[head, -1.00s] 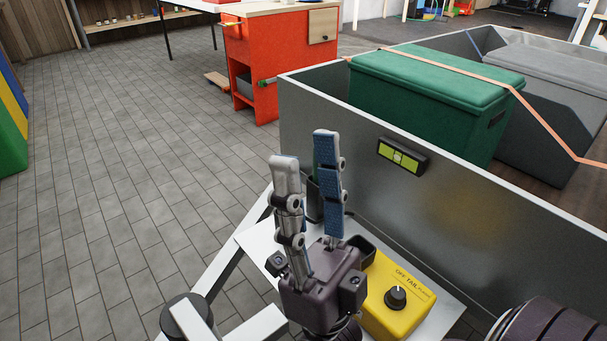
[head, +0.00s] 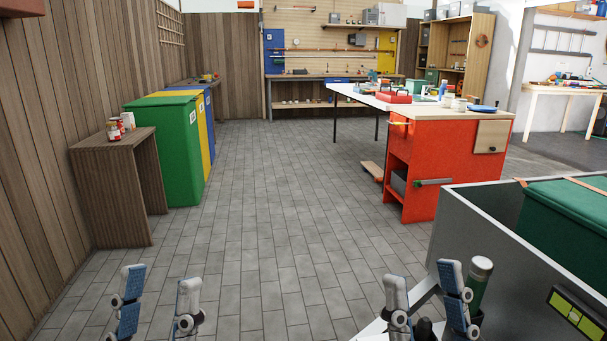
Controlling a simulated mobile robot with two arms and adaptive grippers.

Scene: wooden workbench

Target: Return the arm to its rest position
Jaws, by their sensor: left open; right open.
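My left gripper (head: 157,282) is at the lower left of the head view, its two fingers pointing up and spread apart, with only floor showing between them. My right gripper (head: 424,278) is at the lower right, also upright, spread and empty. The arms below both grippers are cut off by the picture's bottom edge.
A grey walled bed (head: 470,215) with a green box (head: 570,215) is at right. An orange workbench (head: 440,165) stands ahead. Green, yellow and blue bins and a wooden side table (head: 115,140) with jars line the left. The tiled floor (head: 285,210) between is clear.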

